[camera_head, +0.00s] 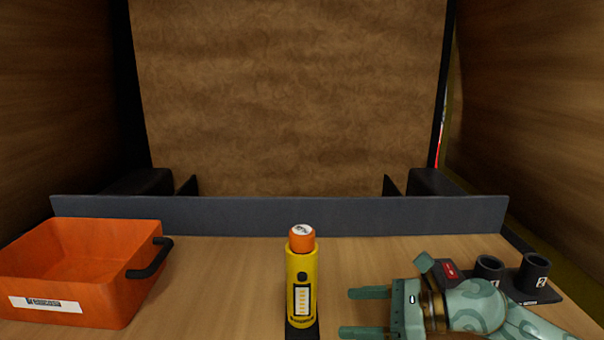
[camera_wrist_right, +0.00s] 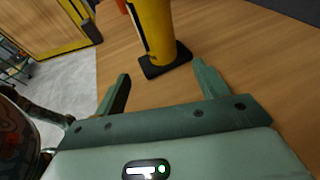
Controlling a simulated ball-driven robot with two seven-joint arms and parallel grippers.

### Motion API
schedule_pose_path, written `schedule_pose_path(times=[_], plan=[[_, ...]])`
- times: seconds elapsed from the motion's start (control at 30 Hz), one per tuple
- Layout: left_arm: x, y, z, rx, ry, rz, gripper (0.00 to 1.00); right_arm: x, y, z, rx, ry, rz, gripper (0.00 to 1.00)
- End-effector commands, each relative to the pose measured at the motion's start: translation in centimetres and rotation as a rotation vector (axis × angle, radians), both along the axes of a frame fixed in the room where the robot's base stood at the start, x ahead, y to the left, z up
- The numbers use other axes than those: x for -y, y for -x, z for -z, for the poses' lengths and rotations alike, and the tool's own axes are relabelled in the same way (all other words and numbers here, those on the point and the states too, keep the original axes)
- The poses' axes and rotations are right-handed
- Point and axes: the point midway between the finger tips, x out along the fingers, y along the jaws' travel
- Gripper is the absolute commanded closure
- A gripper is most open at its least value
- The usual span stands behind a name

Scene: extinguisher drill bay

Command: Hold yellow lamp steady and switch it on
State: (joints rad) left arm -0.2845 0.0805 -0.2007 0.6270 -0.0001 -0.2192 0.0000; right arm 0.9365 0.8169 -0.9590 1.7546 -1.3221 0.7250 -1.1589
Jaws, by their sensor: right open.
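The yellow lamp (camera_head: 302,276) stands upright near the front middle of the table, with an orange cap (camera_head: 301,238) on top and a dark button on its side. Its foot is a black base (camera_wrist_right: 166,62). The yellow body (camera_wrist_right: 151,28) also shows in the right wrist view, cut off at the top. My right gripper (camera_head: 367,312) is to the right of the lamp, fingers apart and pointing at it, with nothing between them. In the wrist view the lamp is beyond the fingertips (camera_wrist_right: 160,76), apart from them. My left gripper is not in view.
An orange bin (camera_head: 70,300) with a black handle stands at the left. A black holder with two round cups (camera_head: 533,270) sits at the right, partly behind my right arm. A grey ledge (camera_head: 280,216) runs along the back. Bare wooden table (camera_head: 215,290) lies between bin and lamp.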

Motion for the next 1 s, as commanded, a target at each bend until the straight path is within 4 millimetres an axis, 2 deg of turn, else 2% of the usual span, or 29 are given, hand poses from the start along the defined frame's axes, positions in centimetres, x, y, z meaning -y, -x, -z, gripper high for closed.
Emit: schedule_pose_path(times=[0.17, 0.33, 0.5, 0.7, 1.0], plan=[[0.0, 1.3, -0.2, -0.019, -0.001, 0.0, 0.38, -0.7, -0.4, 0.3, 0.005, 0.019, -0.011, 0.27], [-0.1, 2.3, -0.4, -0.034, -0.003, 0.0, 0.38, -3.1, -1.0, 1.0, 0.006, 0.016, -0.012, 0.27], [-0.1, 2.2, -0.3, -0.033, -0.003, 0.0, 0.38, -5.7, -1.8, 2.0, 0.004, 0.017, -0.01, 0.27], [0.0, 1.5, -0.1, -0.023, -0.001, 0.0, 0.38, -8.0, -2.6, 2.7, 0.005, 0.016, -0.009, 0.27], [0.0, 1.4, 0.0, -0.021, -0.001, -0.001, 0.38, -8.9, -2.8, 3.0, 0.003, 0.017, -0.009, 0.27]])
